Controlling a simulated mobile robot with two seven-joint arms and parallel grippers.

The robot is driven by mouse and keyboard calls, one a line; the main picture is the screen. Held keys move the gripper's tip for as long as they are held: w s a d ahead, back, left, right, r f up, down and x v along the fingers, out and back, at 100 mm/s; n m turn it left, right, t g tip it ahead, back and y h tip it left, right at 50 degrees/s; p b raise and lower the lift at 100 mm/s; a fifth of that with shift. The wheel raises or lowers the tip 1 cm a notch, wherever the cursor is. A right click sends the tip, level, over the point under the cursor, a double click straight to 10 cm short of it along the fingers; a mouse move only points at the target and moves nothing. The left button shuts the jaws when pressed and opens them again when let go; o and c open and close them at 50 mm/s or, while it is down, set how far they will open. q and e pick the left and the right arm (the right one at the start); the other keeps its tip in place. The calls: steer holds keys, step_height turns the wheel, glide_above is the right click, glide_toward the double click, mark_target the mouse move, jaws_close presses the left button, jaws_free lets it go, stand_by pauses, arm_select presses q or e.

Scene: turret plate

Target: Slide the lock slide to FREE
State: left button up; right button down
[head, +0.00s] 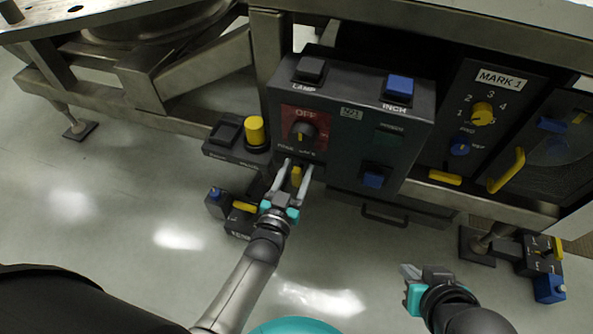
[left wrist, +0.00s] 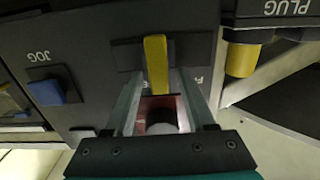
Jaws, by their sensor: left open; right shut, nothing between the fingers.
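The lock slide has a yellow tab (head: 296,176) on the dark control box (head: 350,150), below the OFF dial (head: 303,132). In the left wrist view the yellow tab (left wrist: 156,65) stands on a dark plate, with a partly hidden label starting with F beside it. My left gripper (head: 296,165) is open, with its fingers on either side of the tab. In the left wrist view gaps show between the tab and the fingers (left wrist: 160,90). My right gripper (head: 411,272) is shut and empty, low at the right, away from the box.
A yellow knob (head: 254,131) stands left of the box. Blue INCH (head: 399,86) and lower (head: 374,179) buttons are on the box. A MARK 1 panel (head: 480,120) with a yellow dial is at right. The floor (head: 130,200) at left is clear.

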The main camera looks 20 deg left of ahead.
arm_select(q)
steer(key=shift+c, duration=0.3)
jaws_close()
stand_by(1.1)
